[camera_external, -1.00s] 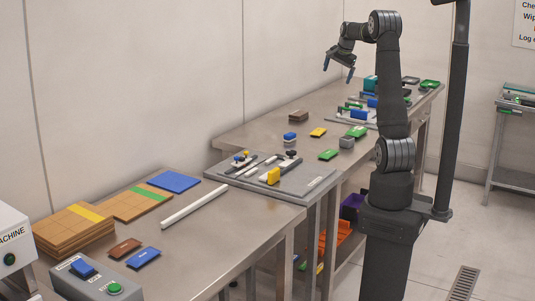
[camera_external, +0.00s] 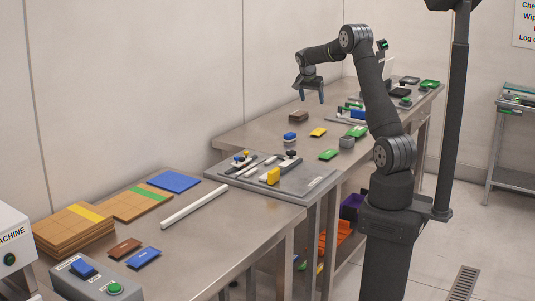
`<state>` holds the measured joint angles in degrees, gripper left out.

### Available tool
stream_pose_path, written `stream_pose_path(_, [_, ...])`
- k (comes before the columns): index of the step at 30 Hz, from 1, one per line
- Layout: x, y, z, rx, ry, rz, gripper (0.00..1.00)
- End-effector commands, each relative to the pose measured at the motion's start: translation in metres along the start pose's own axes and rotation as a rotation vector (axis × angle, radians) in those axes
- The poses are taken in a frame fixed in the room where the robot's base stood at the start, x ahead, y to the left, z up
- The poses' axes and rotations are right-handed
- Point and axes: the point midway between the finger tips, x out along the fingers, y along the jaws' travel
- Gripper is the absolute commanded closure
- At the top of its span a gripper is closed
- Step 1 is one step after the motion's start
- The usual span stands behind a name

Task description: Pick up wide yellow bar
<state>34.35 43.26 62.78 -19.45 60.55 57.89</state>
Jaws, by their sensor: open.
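A small flat yellow bar (camera_external: 318,132) lies on the far metal table, between a blue-topped block and green pieces. A thicker yellow block (camera_external: 273,175) stands on the grey fixture plate nearer the camera. I cannot tell from the picture which one is called wide. My gripper (camera_external: 312,98) points down with its blue fingers apart and nothing between them. It is in the air over the far table, above the flat yellow bar in the picture.
Close to the flat yellow bar are a blue-topped block (camera_external: 289,137), a brown block (camera_external: 298,116), a grey block (camera_external: 347,142) and green pieces (camera_external: 328,154). A grey fixture plate (camera_external: 310,186) lies in front. More fixtures crowd the table's far right end.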

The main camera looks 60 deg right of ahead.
Motion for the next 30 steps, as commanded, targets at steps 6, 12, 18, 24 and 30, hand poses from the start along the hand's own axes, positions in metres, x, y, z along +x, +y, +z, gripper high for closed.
stream_pose_path(6, [0.037,0.0,0.002,-0.003,0.002,0.007,0.29])
stream_pose_path(12, [0.081,0.0,0.002,-0.002,0.001,0.006,0.29])
stream_pose_path(18, [0.113,-0.001,0.001,-0.003,0.003,0.003,0.29])
stream_pose_path(24, [0.124,0.0,0.002,-0.003,0.003,0.004,0.29])
stream_pose_path(30, [0.145,0.002,0.007,-0.003,0.001,0.005,0.29])
